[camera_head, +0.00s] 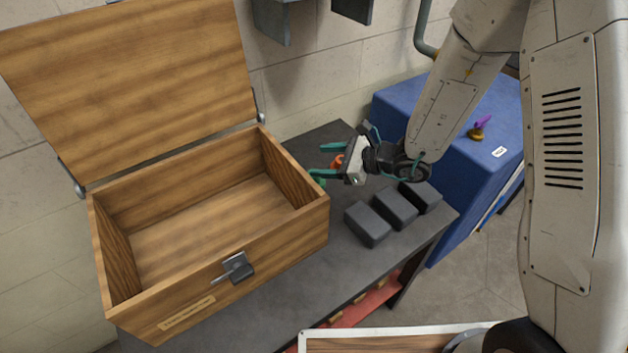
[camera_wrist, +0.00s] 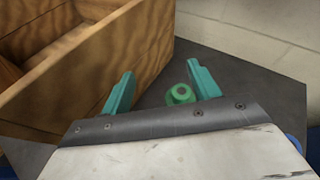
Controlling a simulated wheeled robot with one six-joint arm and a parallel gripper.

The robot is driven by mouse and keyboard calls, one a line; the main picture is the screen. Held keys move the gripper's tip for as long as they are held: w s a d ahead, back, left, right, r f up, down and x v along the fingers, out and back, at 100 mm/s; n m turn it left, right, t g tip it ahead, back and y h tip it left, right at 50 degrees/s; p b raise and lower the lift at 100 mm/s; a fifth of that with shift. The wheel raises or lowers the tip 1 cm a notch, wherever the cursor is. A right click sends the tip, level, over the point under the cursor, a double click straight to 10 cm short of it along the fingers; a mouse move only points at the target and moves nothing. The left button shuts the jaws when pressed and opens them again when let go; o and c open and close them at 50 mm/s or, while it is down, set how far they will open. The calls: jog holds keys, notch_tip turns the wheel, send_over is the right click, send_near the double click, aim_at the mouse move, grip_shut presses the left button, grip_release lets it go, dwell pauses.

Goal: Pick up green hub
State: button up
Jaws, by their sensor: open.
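The green hub (camera_wrist: 180,94) is a small round green piece with a dark hole in its top. In the wrist view it stands on the dark table, close to the inner side of the right finger. My gripper (camera_wrist: 160,70) has two teal fingers spread apart with nothing held between them. In the head view my gripper (camera_head: 316,160) is over the dark table, beside the right wall of the wooden box. A bit of the green hub (camera_head: 318,181) shows there just below the lower finger, mostly hidden.
An open, empty wooden box (camera_head: 215,275) with a raised lid fills the left; its wall (camera_wrist: 120,65) is close to my left finger. A blue cabinet (camera_head: 400,100) bears a purple-and-gold piece (camera_head: 479,130).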

aim_at(329, 193)
jog(key=f+m, duration=0.1)
jog(key=f, duration=0.1)
jog(key=w+f+m+t+h, duration=0.1)
jog(key=f, duration=0.2)
jog(key=w+d+f+m+t, duration=0.1)
jog(key=f+m, duration=0.1)
jog(key=f, duration=0.1)
jog(key=shift+d, duration=0.1)
jog(key=shift+h, duration=0.3)
jog(key=x, duration=0.7)
jog(key=shift+w, duration=0.45)
grip_shut()
jog(key=shift+r, duration=0.1)
